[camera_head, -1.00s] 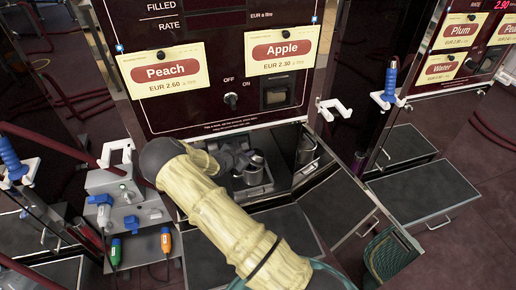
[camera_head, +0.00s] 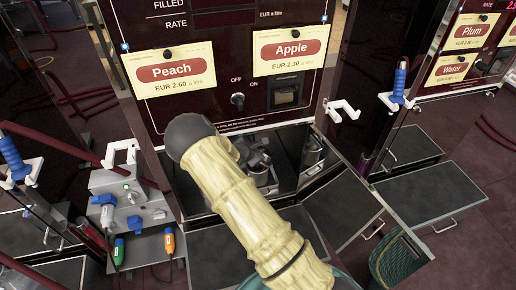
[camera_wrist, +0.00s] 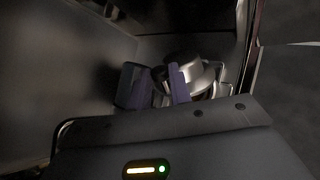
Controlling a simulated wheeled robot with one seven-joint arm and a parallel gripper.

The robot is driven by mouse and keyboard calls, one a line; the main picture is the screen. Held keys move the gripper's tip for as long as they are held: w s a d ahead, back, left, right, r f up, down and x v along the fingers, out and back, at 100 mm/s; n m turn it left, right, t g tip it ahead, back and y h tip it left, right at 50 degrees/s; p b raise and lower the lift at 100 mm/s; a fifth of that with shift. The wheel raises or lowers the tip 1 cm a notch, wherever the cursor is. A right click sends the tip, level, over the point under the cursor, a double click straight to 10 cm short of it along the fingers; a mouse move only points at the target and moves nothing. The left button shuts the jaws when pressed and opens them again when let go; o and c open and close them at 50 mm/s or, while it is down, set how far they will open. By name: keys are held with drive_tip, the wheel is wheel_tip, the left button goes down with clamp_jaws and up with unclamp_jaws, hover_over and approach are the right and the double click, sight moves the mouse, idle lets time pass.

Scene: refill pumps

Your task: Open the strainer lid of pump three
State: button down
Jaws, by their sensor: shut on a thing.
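The pump with the Peach and Apple cards has an open lower bay. A round metal strainer (camera_head: 262,178) stands in the bay, mostly hidden by my gripper. My gripper (camera_head: 257,158) reaches into the bay at the strainer's top. In the wrist view the dark purple fingers (camera_wrist: 155,87) stand at a silver rounded part, which looks like the strainer lid (camera_wrist: 196,76). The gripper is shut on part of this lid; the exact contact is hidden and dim. The lid looks tilted in the wrist view. No pump number is readable.
A second metal canister (camera_head: 312,150) stands at the right of the bay. A grey box with blue plugs (camera_head: 128,198) stands at the left. White hooks (camera_head: 343,110) stick out beside the panel.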

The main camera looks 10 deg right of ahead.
drive_tip(key=c, duration=1.5)
unclamp_jaws()
drive_tip(key=shift+w+r, duration=0.1)
drive_tip(key=shift+c, duration=0.2)
drive_tip(key=v, duration=0.7)
drive_tip(key=shift+r+p, duration=0.15)
drive_tip(key=shift+p, duration=0.3)
drive_tip(key=shift+a, duration=0.1)
